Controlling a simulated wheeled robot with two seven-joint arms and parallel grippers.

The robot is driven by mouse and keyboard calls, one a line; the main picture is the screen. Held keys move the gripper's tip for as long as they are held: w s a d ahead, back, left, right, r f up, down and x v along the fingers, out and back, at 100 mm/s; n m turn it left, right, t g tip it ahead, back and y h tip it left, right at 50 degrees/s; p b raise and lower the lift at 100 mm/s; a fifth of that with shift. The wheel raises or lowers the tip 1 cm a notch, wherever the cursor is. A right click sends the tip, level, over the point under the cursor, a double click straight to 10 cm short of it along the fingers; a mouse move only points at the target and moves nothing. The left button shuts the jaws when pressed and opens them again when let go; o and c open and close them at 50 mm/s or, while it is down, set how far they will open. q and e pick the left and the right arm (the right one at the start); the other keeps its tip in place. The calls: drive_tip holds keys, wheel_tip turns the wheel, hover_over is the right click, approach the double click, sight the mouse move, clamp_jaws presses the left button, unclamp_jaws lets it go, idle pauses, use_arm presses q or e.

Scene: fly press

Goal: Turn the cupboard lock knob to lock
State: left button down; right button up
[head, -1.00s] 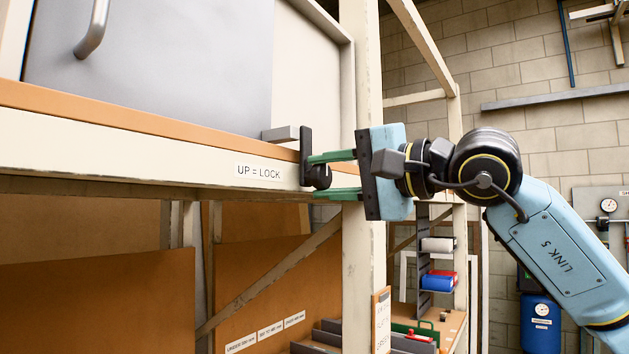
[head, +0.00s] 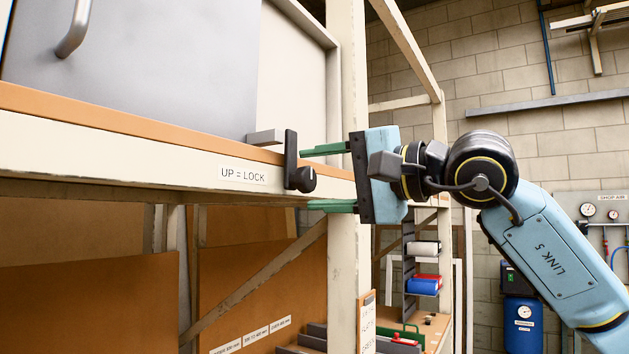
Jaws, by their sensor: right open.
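The black lock knob (head: 305,179) sits on the cream shelf edge, right of the "UP = LOCK" label (head: 243,175). Its flat black bar (head: 291,155) points upward, beside a grey block on the ledge. The grey cupboard door (head: 150,75) is above, at the left. My right gripper (head: 327,178) is open, with its two green fingers pointing left. One finger is above the knob's height and one below. The fingertips are close to the knob and appear clear of it. My left gripper is out of view.
A cream upright post (head: 345,265) stands behind the gripper. The cream shelf edge (head: 120,150) runs along the left. Below are brown panels (head: 90,300) and a diagonal brace. Free room lies right of the knob, around my arm.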

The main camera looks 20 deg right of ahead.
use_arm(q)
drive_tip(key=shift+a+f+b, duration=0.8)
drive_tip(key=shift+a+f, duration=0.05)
use_arm(e)
drive_tip(key=v, duration=1.2)
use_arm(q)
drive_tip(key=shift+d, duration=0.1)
